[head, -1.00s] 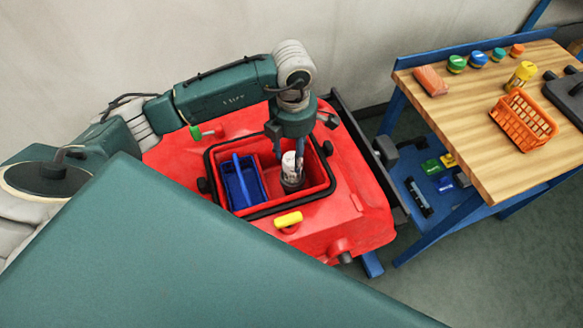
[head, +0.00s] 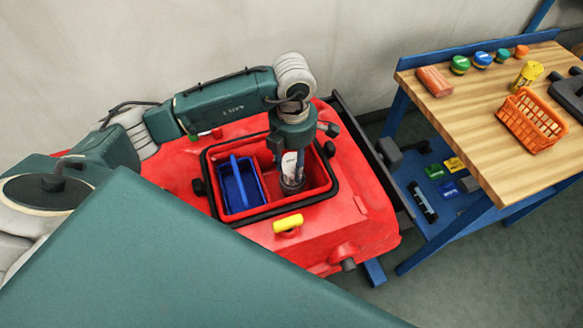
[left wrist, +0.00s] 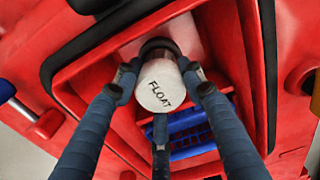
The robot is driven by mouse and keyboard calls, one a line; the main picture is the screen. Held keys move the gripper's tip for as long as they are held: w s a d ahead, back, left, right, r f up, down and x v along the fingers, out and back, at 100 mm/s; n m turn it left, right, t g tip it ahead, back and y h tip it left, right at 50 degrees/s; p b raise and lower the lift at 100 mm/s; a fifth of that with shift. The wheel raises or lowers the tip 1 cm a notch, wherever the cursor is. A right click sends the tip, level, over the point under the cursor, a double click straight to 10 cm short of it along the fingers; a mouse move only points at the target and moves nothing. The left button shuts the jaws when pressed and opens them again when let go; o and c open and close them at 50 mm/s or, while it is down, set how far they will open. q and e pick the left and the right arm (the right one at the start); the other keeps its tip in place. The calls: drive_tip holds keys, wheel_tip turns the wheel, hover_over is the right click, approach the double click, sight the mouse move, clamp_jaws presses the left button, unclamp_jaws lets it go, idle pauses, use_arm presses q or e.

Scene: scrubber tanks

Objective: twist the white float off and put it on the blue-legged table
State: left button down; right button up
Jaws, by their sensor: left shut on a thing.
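The white float (head: 289,161) stands upright inside the open red tank (head: 360,212), on a dark grey fitting (head: 292,184). In the left wrist view its white end cap, marked FLOAT (left wrist: 160,86), faces the camera. My left gripper (head: 288,156) points down into the tank, its three blue-grey fingers shut around the float. Whether the float still sits on the fitting or is loose cannot be told. The blue-legged table (head: 480,125) with a wooden top stands to the right. My right gripper is not in view.
A blue basket (head: 238,187) sits in the tank's left side, beside the float. On the tabletop are an orange basket (head: 530,120), a brick-like block (head: 435,81), a yellow can (head: 529,73) and several coloured lids. The table's front left top is bare.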

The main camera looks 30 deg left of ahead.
use_arm(q)
drive_tip(key=shift+n, duration=0.3)
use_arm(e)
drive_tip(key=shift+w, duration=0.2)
use_arm(q)
drive_tip(key=shift+n, duration=0.7)
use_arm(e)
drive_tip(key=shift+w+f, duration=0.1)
use_arm(q)
drive_tip(key=shift+n, duration=0.7)
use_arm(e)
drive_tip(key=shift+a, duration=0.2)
use_arm(q)
drive_tip(key=shift+n, duration=0.8)
